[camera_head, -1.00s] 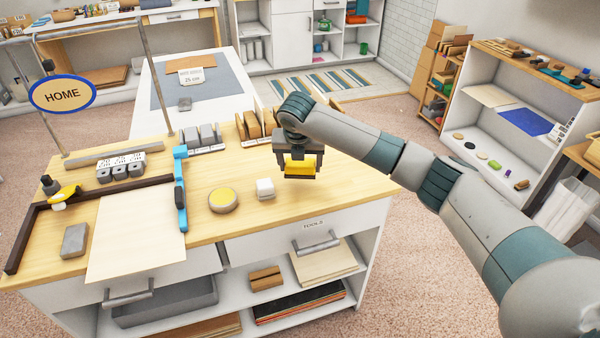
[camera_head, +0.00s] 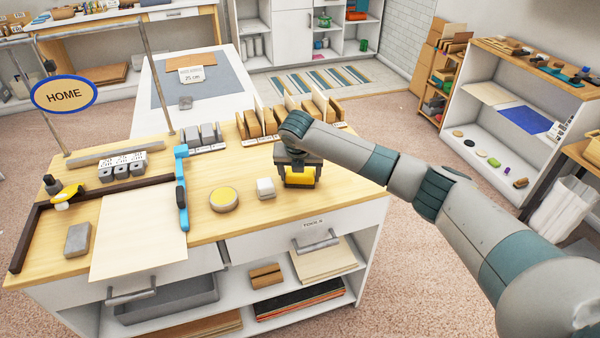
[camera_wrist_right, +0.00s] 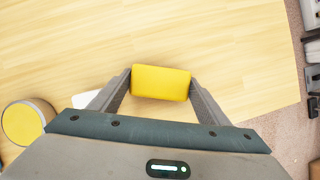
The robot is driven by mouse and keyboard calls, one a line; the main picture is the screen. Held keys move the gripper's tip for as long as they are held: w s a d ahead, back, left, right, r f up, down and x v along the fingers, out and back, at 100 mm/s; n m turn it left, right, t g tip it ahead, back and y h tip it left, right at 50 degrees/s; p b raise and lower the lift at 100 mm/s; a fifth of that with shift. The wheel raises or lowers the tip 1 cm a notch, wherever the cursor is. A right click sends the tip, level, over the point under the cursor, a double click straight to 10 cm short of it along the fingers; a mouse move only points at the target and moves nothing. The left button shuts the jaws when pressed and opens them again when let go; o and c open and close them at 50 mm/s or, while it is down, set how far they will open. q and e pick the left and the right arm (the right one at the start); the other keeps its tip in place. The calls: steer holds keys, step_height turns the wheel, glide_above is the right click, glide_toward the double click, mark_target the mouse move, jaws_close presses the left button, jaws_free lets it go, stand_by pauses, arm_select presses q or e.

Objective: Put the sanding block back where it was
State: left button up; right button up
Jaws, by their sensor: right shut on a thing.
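The sanding block, a yellow block (camera_head: 301,176), is between the fingers of my right gripper (camera_head: 299,182), over the right part of the wooden worktop (camera_head: 240,215). In the right wrist view the yellow block (camera_wrist_right: 161,82) fills the gap, with a finger against each end. The gripper is shut on it. It is low over the wood; I cannot tell whether its underside touches. My left gripper is out of view.
A white cube (camera_head: 265,187) and a round yellow-topped tin (camera_head: 223,199) stand just left of the gripper. Behind are upright sheets in a wooden rack (camera_head: 270,122). A blue bar (camera_head: 182,190), a pale sheet (camera_head: 138,235) and a grey block (camera_head: 78,240) lie left. Bare wood lies right.

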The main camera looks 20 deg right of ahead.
mark_target(299, 183)
steer(key=o, duration=1)
steer(key=shift+f, duration=0.1)
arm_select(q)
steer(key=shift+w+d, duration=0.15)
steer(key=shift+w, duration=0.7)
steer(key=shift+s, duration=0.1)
arm_select(e)
steer(key=shift+s+a+r, duration=0.15)
steer(key=shift+s+r, duration=0.05)
steer(key=shift+r, duration=0.45)
steer(key=b+v, duration=0.1)
steer(key=v, duration=0.2)
steer(key=shift+s+r, duration=0.1)
steer(key=shift+r, duration=0.2)
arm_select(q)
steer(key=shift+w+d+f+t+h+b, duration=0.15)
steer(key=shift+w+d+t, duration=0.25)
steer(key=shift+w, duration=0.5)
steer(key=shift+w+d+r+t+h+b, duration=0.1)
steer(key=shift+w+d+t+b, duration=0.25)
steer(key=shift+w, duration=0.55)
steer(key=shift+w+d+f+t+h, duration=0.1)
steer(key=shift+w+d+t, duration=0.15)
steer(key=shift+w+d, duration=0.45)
arm_select(e)
steer(key=shift+v, duration=3.6)
